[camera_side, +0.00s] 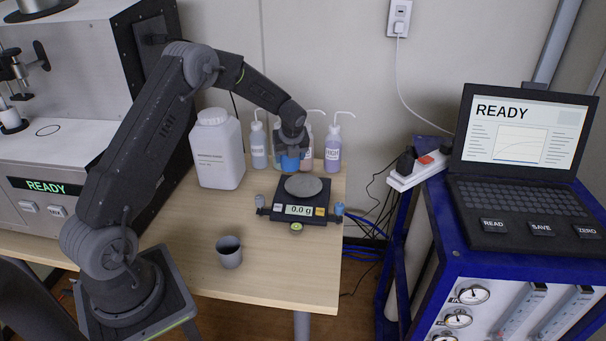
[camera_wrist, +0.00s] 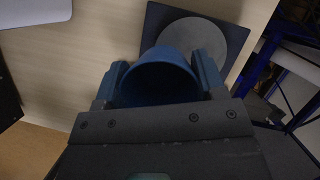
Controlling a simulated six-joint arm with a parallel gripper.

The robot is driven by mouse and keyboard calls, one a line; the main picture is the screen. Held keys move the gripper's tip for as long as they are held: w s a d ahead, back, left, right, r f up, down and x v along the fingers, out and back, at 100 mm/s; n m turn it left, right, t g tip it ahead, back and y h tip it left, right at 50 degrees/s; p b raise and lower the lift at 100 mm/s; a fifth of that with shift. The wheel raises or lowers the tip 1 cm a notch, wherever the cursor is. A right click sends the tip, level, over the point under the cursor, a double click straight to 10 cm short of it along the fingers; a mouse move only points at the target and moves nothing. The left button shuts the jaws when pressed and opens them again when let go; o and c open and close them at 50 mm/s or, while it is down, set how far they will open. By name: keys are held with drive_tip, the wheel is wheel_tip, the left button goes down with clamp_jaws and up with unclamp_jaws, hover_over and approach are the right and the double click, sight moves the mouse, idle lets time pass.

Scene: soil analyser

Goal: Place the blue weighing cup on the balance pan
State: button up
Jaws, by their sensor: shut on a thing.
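The blue weighing cup (camera_side: 290,163) is held between the fingers of my gripper (camera_side: 292,148), which is shut on it. In the wrist view the cup (camera_wrist: 158,80) sits between the two fingers of my gripper (camera_wrist: 160,86), its open mouth partly facing the camera. The balance (camera_side: 298,211) stands on the table and its display reads 0.0 g. Its round grey pan (camera_side: 303,186) is bare. In the side view the cup is above and behind the pan. In the wrist view the pan (camera_wrist: 205,42) shows just beyond the cup, partly hidden by it.
A grey cup (camera_side: 229,252) stands at the table's front. A white jug (camera_side: 217,150) and several wash bottles (camera_side: 333,150) stand at the back, close to my gripper. A blue cart with a laptop (camera_side: 525,150) is at the right. The table (camera_side: 270,275) in front of the balance is clear.

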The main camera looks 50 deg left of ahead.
drive_tip(key=w+d+f, duration=0.2)
drive_tip(key=w, duration=0.1)
drive_tip(key=shift+w+d+f, duration=0.1)
drive_tip(key=shift+d+f, duration=0.2)
drive_tip(key=shift+f, duration=1.9)
drive_tip(key=shift+f, duration=0.15)
drive_tip(key=o, duration=0.8)
drive_tip(key=shift+o, duration=0.2)
